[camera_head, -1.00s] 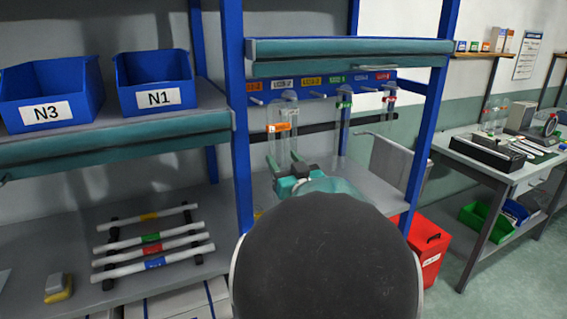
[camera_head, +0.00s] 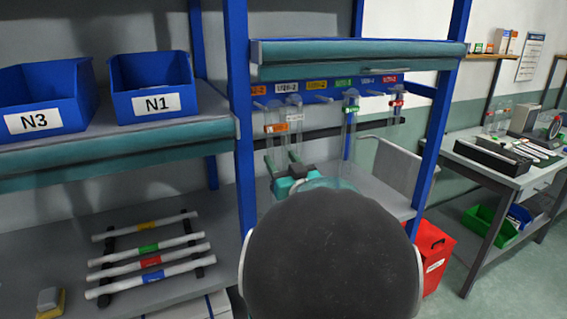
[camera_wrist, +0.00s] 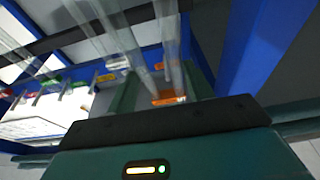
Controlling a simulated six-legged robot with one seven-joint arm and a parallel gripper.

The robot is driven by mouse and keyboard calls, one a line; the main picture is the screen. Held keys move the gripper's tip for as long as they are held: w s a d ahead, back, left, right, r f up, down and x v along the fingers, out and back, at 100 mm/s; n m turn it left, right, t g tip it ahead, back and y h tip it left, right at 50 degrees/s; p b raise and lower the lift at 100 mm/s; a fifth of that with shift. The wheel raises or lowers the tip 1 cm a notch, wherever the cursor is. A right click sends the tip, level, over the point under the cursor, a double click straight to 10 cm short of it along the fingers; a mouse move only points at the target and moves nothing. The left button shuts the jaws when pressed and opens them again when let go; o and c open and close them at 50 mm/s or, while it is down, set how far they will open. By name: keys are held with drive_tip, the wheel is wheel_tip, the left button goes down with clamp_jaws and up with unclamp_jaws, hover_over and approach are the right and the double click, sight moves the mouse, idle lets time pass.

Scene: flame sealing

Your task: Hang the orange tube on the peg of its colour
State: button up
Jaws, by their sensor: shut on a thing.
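The clear orange tube (camera_head: 275,140) with its orange label stands upright in my gripper (camera_head: 283,158), below the left end of the peg rail. My gripper is shut on it. In the wrist view, the tube's orange label (camera_wrist: 168,100) shows between the fingers of my gripper (camera_wrist: 162,88). The orange peg label (camera_head: 257,91) is at the far left of the rail, with a peg (camera_head: 260,105) under it. The tube's top is close to that peg; I cannot tell whether they touch.
A clear tube with a white label (camera_head: 294,117) hangs just right of the orange tube. Tubes with green (camera_head: 351,109) and red labels (camera_head: 397,103) hang further right. A blue upright (camera_head: 240,120) stands close on the left. A shelf (camera_head: 360,50) overhangs the rail.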

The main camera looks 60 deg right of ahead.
drive_tip(key=w+d+f, duration=0.1)
drive_tip(key=w+d, duration=0.4)
drive_tip(key=w, duration=0.3)
drive_tip(key=shift+w+f, duration=0.15)
drive_tip(key=shift+f, duration=0.05)
idle(1.0)
drive_tip(key=shift+w+d, duration=0.1)
drive_tip(key=shift+w, duration=0.2)
idle(0.6)
idle(0.3)
drive_tip(key=o, duration=1.1)
drive_tip(key=shift+o, duration=0.4)
drive_tip(key=o, duration=0.4)
